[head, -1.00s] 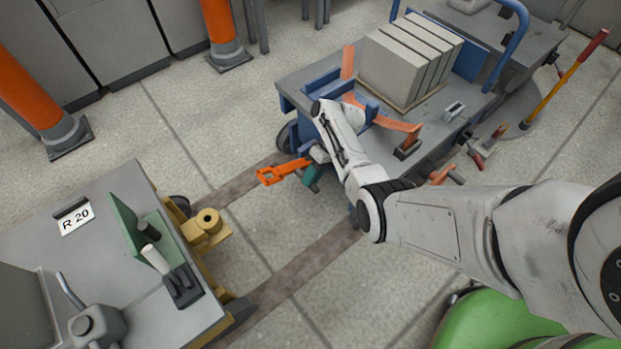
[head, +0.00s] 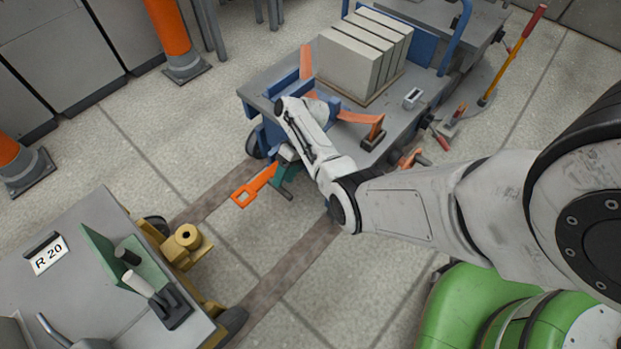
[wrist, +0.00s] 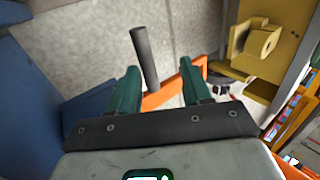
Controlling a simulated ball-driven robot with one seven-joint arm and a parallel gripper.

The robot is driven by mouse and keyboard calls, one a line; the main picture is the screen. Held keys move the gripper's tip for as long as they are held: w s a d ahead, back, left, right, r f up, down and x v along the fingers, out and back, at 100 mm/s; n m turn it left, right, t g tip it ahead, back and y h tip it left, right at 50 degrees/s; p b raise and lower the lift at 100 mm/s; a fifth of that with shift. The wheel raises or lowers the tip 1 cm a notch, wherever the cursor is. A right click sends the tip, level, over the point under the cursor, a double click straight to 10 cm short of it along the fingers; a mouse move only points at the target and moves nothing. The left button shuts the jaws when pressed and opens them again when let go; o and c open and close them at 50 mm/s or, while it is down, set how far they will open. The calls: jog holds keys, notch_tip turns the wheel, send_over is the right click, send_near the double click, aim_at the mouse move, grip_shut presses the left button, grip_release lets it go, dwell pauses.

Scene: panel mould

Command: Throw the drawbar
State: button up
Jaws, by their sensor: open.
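The orange drawbar (head: 254,188) sticks out from the front of the blue-and-grey trolley (head: 285,82), with a squared loop at its free end. My gripper (head: 286,182) is at the drawbar, on the trolley side of the loop. In the wrist view my gripper (wrist: 160,80) has its two teal fingers apart. A dark round handle (wrist: 145,58) stands up between them, nearer the left finger, with no clear contact. Part of the orange drawbar (wrist: 160,97) passes behind the fingers. My arm hides where the drawbar joins the trolley.
A grey cart marked R 20 (head: 75,285) stands at lower left, with a yellow coupling (head: 186,243) facing the drawbar across a floor gap. Grey slabs (head: 350,55) stand on the trolley. Orange posts (head: 168,28) stand behind. A yellow-and-red lever (head: 510,55) is at upper right.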

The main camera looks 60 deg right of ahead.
jog(key=s+a+r+p, duration=0.4)
jog(key=s+r+p, duration=0.6)
jog(key=s, duration=0.3)
jog(key=shift+s+r, duration=0.15)
jog(key=shift+r, duration=0.55)
jog(key=s+a+r+n+g+h, duration=0.1)
jog(key=s+a+r+h, duration=0.25)
jog(key=a+r, duration=0.25)
jog(key=s+a+r+n+h, duration=0.2)
jog(key=s+a+r+h, duration=0.15)
jog(key=a+r, duration=0.2)
notch_tip(320, 180, up, 23)
jog(key=p, duration=2.3)
jog(key=shift+w+d+f, duration=0.15)
jog(key=shift+d, duration=0.05)
